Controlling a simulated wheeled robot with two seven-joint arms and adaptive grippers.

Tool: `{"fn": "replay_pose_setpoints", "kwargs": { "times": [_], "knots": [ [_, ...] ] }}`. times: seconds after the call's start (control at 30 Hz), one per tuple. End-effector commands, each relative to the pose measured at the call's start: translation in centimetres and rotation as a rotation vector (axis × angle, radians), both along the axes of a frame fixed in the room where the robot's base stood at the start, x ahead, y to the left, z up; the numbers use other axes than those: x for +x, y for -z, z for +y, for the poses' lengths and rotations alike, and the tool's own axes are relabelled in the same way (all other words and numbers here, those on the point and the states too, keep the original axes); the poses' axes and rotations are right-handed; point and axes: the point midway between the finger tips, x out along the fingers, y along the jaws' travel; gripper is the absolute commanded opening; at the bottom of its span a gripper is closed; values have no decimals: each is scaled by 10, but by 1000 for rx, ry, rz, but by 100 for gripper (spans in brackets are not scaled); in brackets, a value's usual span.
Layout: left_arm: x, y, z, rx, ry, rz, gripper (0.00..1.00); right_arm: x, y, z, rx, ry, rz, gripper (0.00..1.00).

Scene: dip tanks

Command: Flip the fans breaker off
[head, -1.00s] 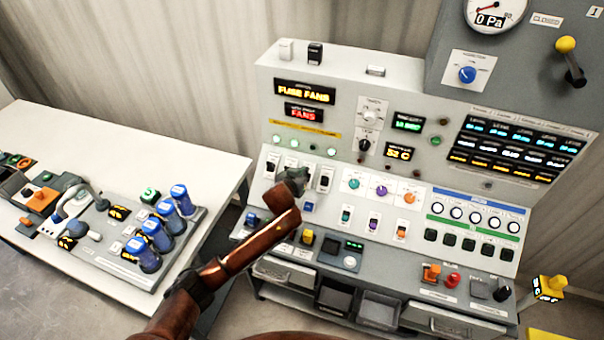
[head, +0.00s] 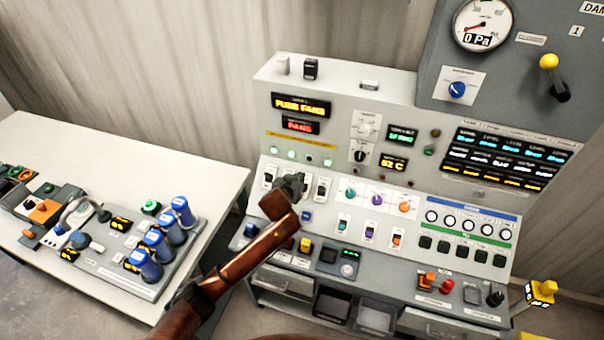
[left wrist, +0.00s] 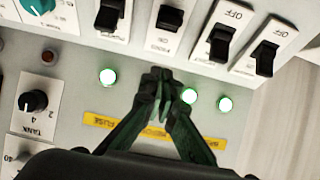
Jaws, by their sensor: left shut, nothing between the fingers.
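The breakers are a row of black rocker switches on white plates on the sloped console. In the head view, the left breaker (head: 270,175) and right breaker (head: 321,187) show beside my left gripper (head: 296,184), which covers part of the row. The left wrist view shows several breakers, among them one (left wrist: 221,40) and an outermost one (left wrist: 267,57) with OFF printed on their plates. I cannot read which is the fans breaker. My left gripper (left wrist: 171,88) is shut and empty, its tips near the green lamps beside the row. My right gripper is not in view.
An amber display (head: 301,105) reads FUSE FANS, and a red one (head: 300,126) reads FANS. Green lamps (left wrist: 189,96) line the panel by the breakers. Knobs (head: 350,193) and smaller switches (head: 370,232) crowd the console. A white table (head: 120,150) stands left.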

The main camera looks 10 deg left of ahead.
Motion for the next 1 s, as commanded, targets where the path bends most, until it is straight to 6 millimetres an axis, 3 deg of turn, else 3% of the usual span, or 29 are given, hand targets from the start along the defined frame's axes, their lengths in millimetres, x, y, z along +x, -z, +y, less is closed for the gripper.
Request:
{"fn": "replay_pose_setpoints", "kwargs": {
  "times": [0.2, 0.4, 1.0],
  "knots": [
    [-42, -5, 5, -2, 0, -4, 0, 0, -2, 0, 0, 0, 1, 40],
    [-64, -6, 8, 0, 0, -4, 0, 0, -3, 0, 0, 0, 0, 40],
    [-69, -7, 8, 0, 0, -5, 0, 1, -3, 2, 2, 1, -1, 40]
  ]
}}
